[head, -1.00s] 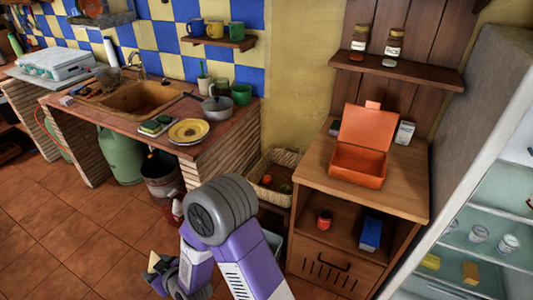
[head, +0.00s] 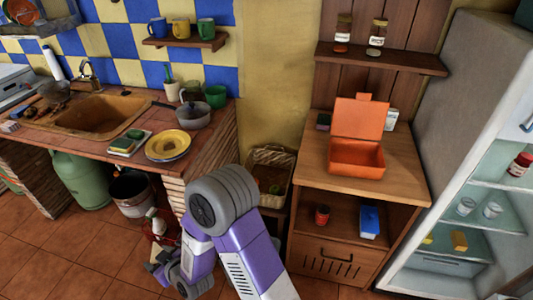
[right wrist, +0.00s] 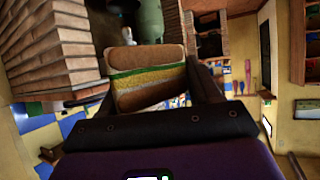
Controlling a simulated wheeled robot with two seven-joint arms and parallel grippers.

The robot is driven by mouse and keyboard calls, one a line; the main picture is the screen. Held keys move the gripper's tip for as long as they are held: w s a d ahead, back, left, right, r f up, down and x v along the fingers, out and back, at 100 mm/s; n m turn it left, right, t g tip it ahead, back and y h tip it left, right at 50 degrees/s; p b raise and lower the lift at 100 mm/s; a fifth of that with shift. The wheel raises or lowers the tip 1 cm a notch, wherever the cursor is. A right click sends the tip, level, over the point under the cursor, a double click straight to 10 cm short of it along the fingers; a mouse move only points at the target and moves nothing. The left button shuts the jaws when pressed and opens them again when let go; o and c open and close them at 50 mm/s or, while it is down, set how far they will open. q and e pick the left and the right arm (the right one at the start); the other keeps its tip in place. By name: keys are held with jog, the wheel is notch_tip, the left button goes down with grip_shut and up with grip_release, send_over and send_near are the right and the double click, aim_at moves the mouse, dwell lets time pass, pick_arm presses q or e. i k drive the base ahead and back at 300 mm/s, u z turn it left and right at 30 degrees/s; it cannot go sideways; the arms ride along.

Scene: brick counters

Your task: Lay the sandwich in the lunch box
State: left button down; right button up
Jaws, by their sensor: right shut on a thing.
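The orange lunch box (head: 355,172) stands on the wooden cabinet top with its lid raised at the back. My right gripper (head: 162,262) is low at the lower left of the head view, well away from the box and partly hidden by my own arm. In the right wrist view the sandwich (right wrist: 148,80) sits between the two dark fingers, with brown bread on both sides and green and yellow filling. The right gripper is shut on it. A pale edge of the sandwich (head: 157,254) shows in the head view. My left gripper is not in view.
The wooden cabinet top (head: 312,178) has free room beside the box. A small white container (head: 391,119) stands behind the box. The open fridge (head: 480,190) is at the right. The brick sink counter (head: 60,138), with a yellow plate (head: 168,145), is at the left.

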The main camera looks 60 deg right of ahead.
aim_at(358, 163)
jog(key=z, duration=2.4)
jog(key=i, duration=0.4)
